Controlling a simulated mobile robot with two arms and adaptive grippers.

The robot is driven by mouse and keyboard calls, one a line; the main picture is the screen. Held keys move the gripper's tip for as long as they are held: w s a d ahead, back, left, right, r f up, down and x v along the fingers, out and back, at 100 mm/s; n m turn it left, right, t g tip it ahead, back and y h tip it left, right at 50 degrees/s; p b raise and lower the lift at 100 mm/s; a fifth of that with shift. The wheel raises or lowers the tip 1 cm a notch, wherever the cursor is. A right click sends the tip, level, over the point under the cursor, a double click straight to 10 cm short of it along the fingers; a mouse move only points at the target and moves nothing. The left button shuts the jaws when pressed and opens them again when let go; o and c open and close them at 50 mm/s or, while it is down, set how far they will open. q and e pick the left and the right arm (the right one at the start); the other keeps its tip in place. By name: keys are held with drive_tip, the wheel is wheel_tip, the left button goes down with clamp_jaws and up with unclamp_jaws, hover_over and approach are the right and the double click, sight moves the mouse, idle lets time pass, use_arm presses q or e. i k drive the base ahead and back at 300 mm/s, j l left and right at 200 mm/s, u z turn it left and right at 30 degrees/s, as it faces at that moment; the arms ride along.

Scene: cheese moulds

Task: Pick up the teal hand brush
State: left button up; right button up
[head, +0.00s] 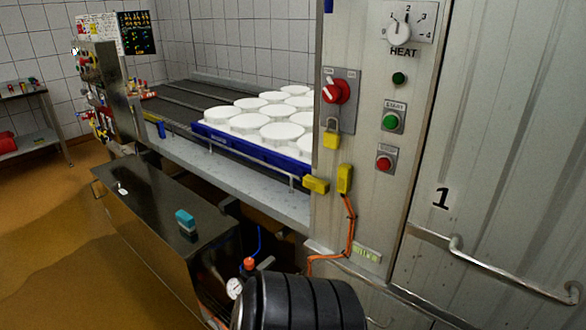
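The teal hand brush (185,217) is small in the head view, left of centre. It lies on the dark, shiny top of a low metal box (150,207), near that top's right end. Its upper part is teal and its lower part looks dark. Nothing touches it from above. Neither of my grippers shows in this view.
A small white item (122,188) lies on the same box top. Behind it runs a conveyor bench with a blue tray (250,147) of several white moulds (283,132). A metal control cabinet (370,200) stands at right. Brown floor (50,220) is open at left.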

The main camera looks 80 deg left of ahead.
sight(186, 221)
drive_tip(key=u, duration=3.55)
drive_tip(key=z, duration=2.65)
drive_tip(key=u, duration=2.65)
drive_tip(key=i+j+z, duration=0.15)
drive_tip(key=i+j, duration=0.6)
drive_tip(key=i, duration=0.15)
